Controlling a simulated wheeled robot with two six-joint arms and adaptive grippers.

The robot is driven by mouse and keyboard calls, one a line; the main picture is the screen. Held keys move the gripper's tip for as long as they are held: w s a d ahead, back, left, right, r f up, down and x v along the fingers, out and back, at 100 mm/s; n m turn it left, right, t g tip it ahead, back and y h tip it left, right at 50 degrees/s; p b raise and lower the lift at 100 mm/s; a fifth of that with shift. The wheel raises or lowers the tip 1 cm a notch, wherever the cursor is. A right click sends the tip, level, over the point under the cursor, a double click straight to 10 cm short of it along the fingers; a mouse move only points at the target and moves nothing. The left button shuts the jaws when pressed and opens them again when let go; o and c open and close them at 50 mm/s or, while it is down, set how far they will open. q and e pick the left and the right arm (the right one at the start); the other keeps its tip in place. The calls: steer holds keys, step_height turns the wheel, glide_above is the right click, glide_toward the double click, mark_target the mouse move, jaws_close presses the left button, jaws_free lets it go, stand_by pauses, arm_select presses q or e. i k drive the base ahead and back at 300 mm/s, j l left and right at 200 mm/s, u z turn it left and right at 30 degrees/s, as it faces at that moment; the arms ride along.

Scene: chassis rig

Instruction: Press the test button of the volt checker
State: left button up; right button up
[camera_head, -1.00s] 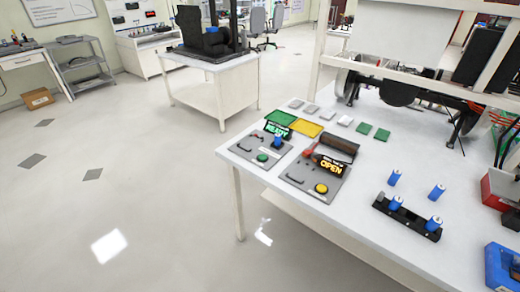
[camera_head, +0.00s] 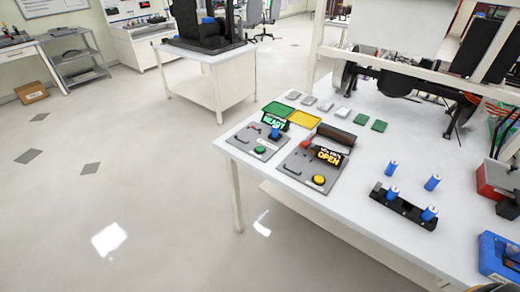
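Two grey panels lie side by side at the near left corner of the white table. The left panel (camera_head: 243,138) has a green button (camera_head: 260,149), a blue cylinder (camera_head: 275,133) standing on it and a display reading READY (camera_head: 274,122). The right panel (camera_head: 296,168) has a yellow button (camera_head: 318,180), a red part beside it, and a display reading OPEN (camera_head: 327,155). The small labels are too small to read, so I cannot tell by name which panel is the volt checker. Neither of my grippers is in view.
A green tray (camera_head: 277,108) and a yellow tray (camera_head: 302,119) sit behind the panels. A black holder (camera_head: 403,208) with blue cells stands to the right, two loose cells behind it. A blue box (camera_head: 497,258) is at the right edge. Open floor lies left.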

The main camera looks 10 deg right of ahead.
mark_target(260, 150)
steer(key=z, duration=0.25)
steer(key=i+j+z, duration=0.4)
steer(key=j, duration=0.15)
steer(key=j+z, duration=0.15)
steer(key=j, duration=0.2)
steer(key=i+j+z, duration=0.2)
steer(key=j, duration=0.15)
steer(key=i+j+z, duration=0.2)
steer(key=j, duration=0.7)
